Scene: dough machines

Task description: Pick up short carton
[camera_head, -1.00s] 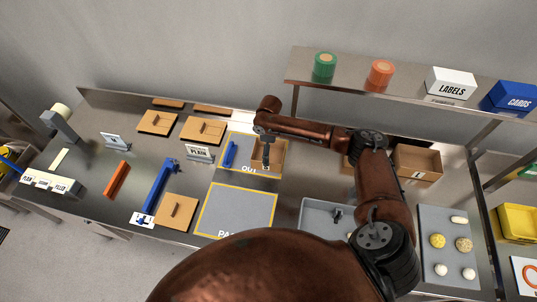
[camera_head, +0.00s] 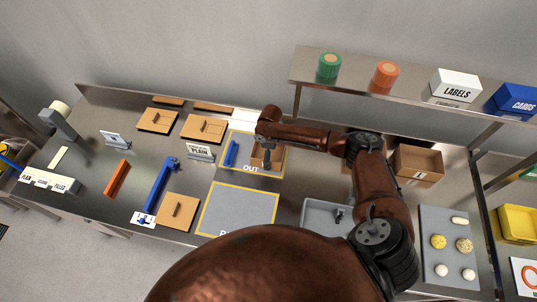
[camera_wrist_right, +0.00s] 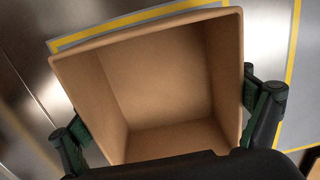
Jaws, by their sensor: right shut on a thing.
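The short carton (camera_head: 259,161) is an open, empty brown box at the right side of the OUT square (camera_head: 243,171). In the right wrist view, the carton (camera_wrist_right: 165,85) fills the middle and its opening faces the camera. My right gripper (camera_head: 266,160) reaches down over it, partly hiding it. One dark green finger lies against each outer side of the carton, so the gripper (camera_wrist_right: 168,112) is shut on it. I cannot tell whether the carton is clear of the surface. My left gripper is not in view.
Another carton (camera_head: 418,165) is at the right, behind my arm. The grey square in front (camera_head: 238,208) is empty.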

